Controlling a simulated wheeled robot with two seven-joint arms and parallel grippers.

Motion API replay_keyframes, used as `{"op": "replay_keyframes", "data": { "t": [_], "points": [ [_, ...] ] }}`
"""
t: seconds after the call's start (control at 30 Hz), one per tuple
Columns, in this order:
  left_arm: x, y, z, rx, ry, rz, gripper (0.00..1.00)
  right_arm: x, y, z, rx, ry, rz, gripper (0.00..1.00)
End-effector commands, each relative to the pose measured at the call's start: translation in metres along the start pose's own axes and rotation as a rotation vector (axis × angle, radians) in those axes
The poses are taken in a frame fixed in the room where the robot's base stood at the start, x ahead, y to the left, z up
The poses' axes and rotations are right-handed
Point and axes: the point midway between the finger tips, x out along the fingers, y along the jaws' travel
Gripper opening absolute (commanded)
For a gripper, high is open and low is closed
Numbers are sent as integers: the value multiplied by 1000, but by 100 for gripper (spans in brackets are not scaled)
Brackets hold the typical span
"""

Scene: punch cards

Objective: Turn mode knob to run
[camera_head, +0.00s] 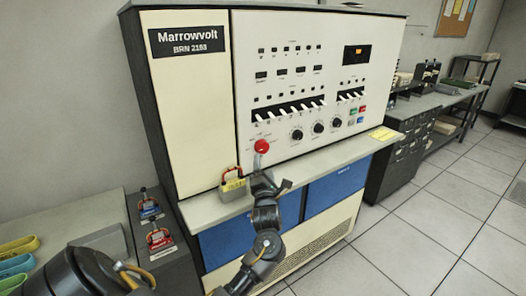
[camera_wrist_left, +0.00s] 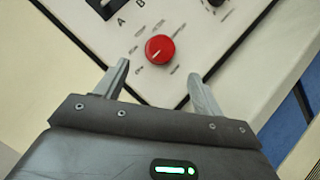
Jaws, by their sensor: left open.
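The red mode knob (camera_head: 261,146) is on the cream front panel of the Marrowvolt cabinet, at the panel's lower left. In the left wrist view the red knob (camera_wrist_left: 160,49) is round with a pale pointer line, ringed by small labels too blurred to read surely. My left gripper (camera_head: 270,171) is just below and in front of the knob. In the wrist view the left gripper (camera_wrist_left: 160,70) is open and empty, its fingers spread on either side, with the knob just beyond the tips. I see no contact with the knob. My right gripper is not in view.
A ledge (camera_head: 330,163) juts out below the panel, with a yellow padlock-like object (camera_head: 233,185) left of my gripper. White switches (camera_head: 290,112) and black knobs (camera_head: 318,127) sit on the panel. A side desk (camera_head: 85,220) stands at left; the floor at right is clear.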

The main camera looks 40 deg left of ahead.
Motion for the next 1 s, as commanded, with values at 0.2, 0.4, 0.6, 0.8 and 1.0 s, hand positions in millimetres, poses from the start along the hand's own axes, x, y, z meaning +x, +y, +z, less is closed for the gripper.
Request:
{"op": "replay_keyframes", "data": {
  "t": [0.2,0.4,0.6,0.8,1.0],
  "points": [
    [45,4,2,6,0,2,68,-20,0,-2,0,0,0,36],
    [72,2,1,4,0,-1,68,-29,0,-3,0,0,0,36],
    [83,0,0,3,0,-1,68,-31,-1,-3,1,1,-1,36],
    [83,0,0,2,0,-1,68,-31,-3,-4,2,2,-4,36],
    [83,0,0,2,0,-1,50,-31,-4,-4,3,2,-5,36]
  ]
}}
